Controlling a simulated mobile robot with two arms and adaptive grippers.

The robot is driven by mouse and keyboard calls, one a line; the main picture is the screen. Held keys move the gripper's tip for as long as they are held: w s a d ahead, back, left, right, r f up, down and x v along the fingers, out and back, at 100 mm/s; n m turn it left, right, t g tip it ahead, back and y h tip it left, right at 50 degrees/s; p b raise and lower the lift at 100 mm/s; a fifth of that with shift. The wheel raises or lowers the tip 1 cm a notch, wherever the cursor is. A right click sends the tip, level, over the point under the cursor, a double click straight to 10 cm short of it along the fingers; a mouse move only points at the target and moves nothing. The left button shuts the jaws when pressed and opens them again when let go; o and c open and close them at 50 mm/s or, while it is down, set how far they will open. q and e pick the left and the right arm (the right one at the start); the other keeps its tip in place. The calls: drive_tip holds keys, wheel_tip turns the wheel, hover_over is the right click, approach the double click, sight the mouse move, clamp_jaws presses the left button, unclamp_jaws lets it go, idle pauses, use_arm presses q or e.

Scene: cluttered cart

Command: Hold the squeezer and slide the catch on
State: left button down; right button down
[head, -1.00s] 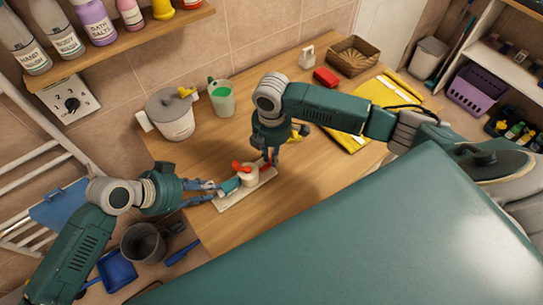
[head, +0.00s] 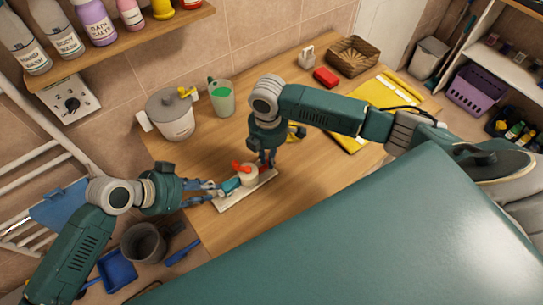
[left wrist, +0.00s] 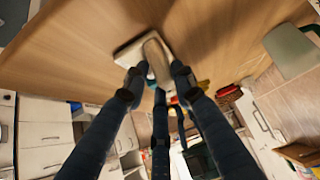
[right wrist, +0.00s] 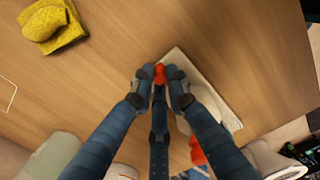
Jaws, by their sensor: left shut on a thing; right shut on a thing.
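The squeezer appears to be the pale rounded body (head: 250,178) with a red lever (head: 242,167) and a teal part (head: 229,186), on a white base plate (head: 234,200). My left gripper (head: 211,188) comes in from the left and is shut on its near end, a beige rounded part (left wrist: 155,52) in the left wrist view. My right gripper (head: 268,160) points down at the plate's far right end. It is shut on a small red piece (right wrist: 159,74), apparently the catch, at the plate's edge. Whether that piece touches the squeezer is hidden.
A lidded pot (head: 171,115) and a green-filled jug (head: 222,97) stand at the back left. The wooden table (head: 305,165) is bare right of the plate.

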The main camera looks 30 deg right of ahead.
drive_tip(key=c, duration=1.6)
unclamp_jaws()
drive_tip(key=shift+a, duration=0.1)
drive_tip(key=shift+c, duration=0.2)
wheel_tip(320, 180, up, 12)
